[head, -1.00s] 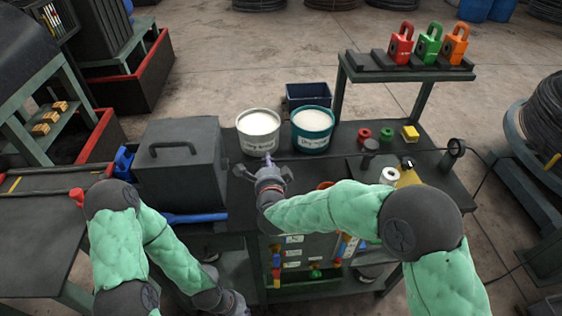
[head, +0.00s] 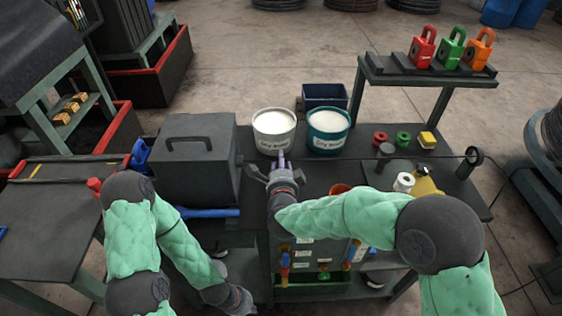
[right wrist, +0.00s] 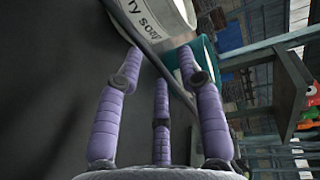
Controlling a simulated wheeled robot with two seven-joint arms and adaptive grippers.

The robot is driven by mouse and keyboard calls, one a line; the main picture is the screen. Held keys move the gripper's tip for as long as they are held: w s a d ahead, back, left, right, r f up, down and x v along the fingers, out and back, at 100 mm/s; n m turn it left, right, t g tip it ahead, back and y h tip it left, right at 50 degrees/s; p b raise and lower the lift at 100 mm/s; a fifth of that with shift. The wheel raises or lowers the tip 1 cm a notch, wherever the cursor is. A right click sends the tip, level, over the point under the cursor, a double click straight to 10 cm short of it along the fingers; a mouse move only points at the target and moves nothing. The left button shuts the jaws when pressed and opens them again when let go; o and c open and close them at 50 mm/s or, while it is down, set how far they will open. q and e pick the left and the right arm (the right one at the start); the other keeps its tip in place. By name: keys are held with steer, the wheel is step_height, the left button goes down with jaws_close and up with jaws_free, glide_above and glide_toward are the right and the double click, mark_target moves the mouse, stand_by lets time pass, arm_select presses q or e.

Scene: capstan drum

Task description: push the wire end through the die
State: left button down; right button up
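The wire (head: 430,157) is a thin dark line running left across the bench from a dark upright ring (head: 475,156) toward my right gripper. My right gripper (head: 278,165) is over the bench in front of the two buckets, with its fingers spread. In the right wrist view its purple fingers (right wrist: 163,85) are apart, with nothing clearly held. The dark wire (right wrist: 150,55) passes slantwise beyond them, in front of the buckets; I cannot tell if it touches a finger. My left gripper (head: 238,301) is low at the bench front, its fingers unclear. I cannot pick out the die with certainty.
A white bucket (head: 274,131) and a teal bucket (head: 327,131) stand behind my right gripper. A dark handled box (head: 195,165) is at left. Small coloured rings (head: 403,139) lie at right. A shelf (head: 430,77) holds red, green and orange lock-shaped blocks.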

steer(key=s+r, duration=0.2)
steer(key=s, duration=0.8)
steer(key=shift+s+d, duration=0.2)
steer(key=shift+s, duration=0.15)
